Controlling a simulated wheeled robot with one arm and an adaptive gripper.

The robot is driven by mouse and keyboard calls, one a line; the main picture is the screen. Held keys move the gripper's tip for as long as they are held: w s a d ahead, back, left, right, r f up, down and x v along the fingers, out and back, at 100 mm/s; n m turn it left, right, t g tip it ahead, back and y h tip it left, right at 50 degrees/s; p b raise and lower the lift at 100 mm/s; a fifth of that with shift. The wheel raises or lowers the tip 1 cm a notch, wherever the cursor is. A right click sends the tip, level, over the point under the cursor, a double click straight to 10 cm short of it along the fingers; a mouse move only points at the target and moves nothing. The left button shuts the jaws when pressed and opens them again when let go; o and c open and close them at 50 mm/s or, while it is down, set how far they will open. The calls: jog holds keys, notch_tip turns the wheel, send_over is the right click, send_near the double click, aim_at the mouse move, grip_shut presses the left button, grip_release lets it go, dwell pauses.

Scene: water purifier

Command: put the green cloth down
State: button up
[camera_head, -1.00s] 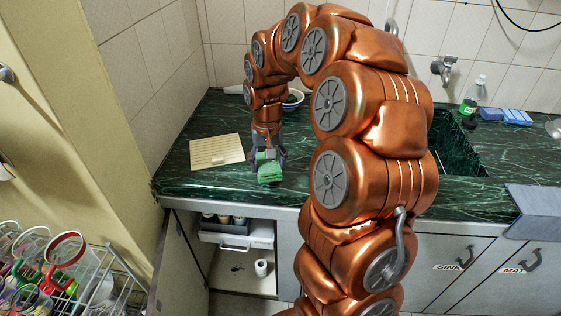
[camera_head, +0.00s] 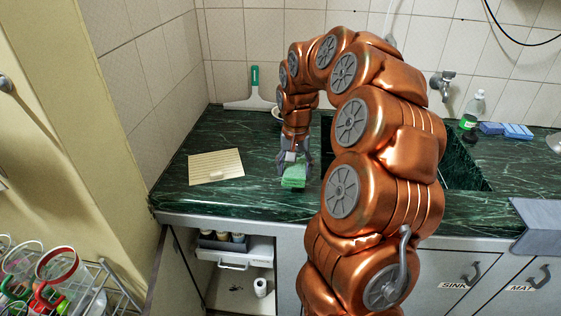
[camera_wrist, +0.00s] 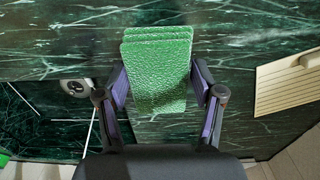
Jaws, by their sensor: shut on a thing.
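The green cloth (camera_head: 294,176) is a folded, textured pad. My gripper (camera_head: 294,164) is shut on it, over the dark green marble counter (camera_head: 255,201) and near its front edge. In the wrist view the cloth (camera_wrist: 158,70) sits between the two fingers of my gripper (camera_wrist: 160,92), its layers showing at the far end. I cannot tell whether the cloth touches the counter.
A cream ribbed board (camera_head: 214,170) with a small piece on it lies to the left. A squeegee (camera_head: 254,88) stands at the back wall. The sink (camera_head: 465,165), a bottle (camera_head: 472,108) and blue sponges (camera_head: 506,130) are to the right.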

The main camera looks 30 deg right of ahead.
jog(key=w, duration=0.2)
jog(key=w+d+p, duration=0.1)
jog(key=w, duration=0.2)
jog(key=w+f, duration=0.1)
jog(key=w, duration=0.2)
jog(key=shift+w+d+p, duration=0.2)
jog(key=shift+w+p, duration=0.05)
jog(key=shift+p, duration=0.05)
jog(key=shift+f+p, duration=0.5)
jog(key=shift+f, duration=1.25)
jog(key=shift+f, duration=0.1)
jog(key=o, duration=1)
